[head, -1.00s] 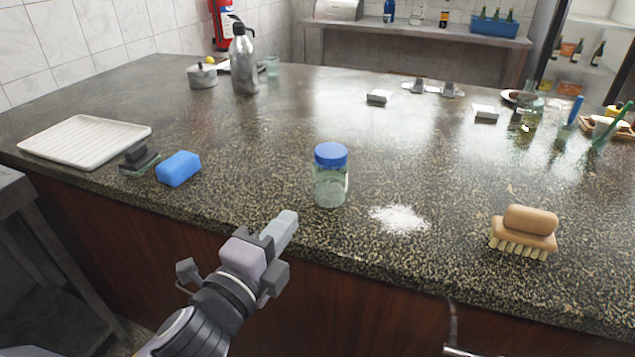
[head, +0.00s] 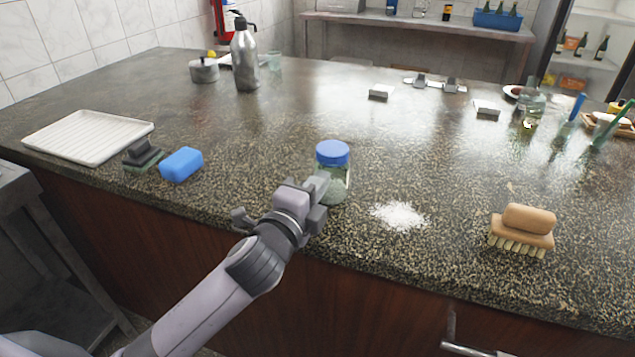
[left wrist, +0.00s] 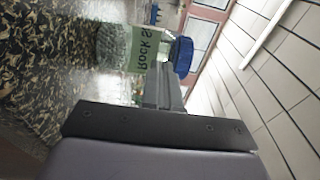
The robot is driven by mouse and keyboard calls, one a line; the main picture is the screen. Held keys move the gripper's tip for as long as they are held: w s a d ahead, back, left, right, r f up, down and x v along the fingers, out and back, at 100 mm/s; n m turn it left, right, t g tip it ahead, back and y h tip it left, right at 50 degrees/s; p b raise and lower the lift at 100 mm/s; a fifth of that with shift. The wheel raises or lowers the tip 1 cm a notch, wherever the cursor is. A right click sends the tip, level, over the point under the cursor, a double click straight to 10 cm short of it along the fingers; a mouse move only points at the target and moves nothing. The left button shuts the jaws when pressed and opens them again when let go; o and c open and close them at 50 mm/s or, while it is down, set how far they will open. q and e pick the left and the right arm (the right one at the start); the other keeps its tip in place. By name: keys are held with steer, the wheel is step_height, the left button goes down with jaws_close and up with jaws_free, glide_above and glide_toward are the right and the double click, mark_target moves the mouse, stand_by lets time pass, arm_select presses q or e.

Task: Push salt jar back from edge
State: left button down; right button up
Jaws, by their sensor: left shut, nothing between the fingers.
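The salt jar (head: 336,188) is clear glass with a blue lid and stands upright on the speckled stone counter, near its front edge. It also shows in the left wrist view (left wrist: 115,46), turned sideways, with a pale green label reading "Rock S…". My left gripper (head: 321,184) is shut and empty, its fingertips right at the jar's front left side. The fingers hide part of the jar in the head view, and I cannot tell whether they touch it. My right gripper is not in view.
White salt (head: 399,216) is spilled right of the jar, and a wooden brush (head: 523,230) lies farther right. A blue sponge (head: 181,164) and white tray (head: 88,137) are on the left. The counter (head: 330,105) behind the jar is clear up to a small white block (head: 381,92).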

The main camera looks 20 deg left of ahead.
mark_target(343, 151)
arm_select(q)
steer(key=w, duration=0.4)
steer(key=w+d, duration=0.1)
steer(key=w, duration=0.3)
steer(key=w+b, duration=0.1)
steer(key=w, duration=0.2)
steer(key=shift+w+d, duration=0.25)
steer(key=shift+w, duration=0.15)
steer(key=w, duration=0.4)
steer(key=shift+d+f, duration=0.1)
steer(key=shift+d, duration=0.15)
steer(key=shift+s, duration=0.1)
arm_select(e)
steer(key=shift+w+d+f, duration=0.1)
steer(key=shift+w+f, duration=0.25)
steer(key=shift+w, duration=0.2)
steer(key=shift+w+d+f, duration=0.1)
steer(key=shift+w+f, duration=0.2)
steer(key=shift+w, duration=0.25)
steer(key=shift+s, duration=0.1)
